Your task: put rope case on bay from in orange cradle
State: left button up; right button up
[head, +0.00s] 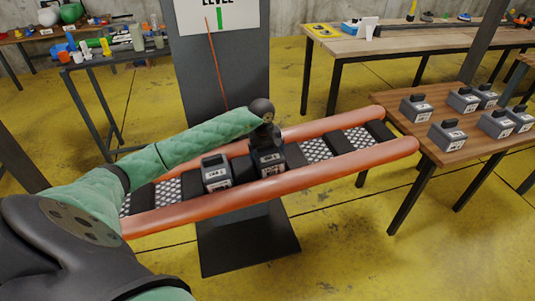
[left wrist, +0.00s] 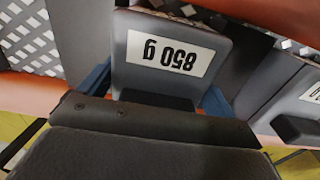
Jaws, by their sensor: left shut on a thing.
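The orange cradle (head: 330,174) is two long orange tubes with dark bays and white lattice panels between them. A grey case with a white label (head: 268,160) sits in its middle; in the left wrist view this case (left wrist: 160,78) shows "850 g" upside down. My left gripper (head: 267,140) is shut on it from above, with blue fingers at both sides in the left wrist view (left wrist: 155,92). A second grey case (head: 216,173) stands left of it in the cradle. I cannot tell which one is the rope case. My right gripper is not in view.
A wooden table (head: 440,148) at the right holds several grey cases with black handles (head: 448,135). A dark post with a sign (head: 218,18) stands behind the cradle. Cluttered workbenches (head: 360,45) line the back. Lattice bays (head: 315,150) to the right are empty.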

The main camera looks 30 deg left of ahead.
pick_arm(q)
jog(key=o, duration=1.4)
jog(key=shift+c, duration=0.2)
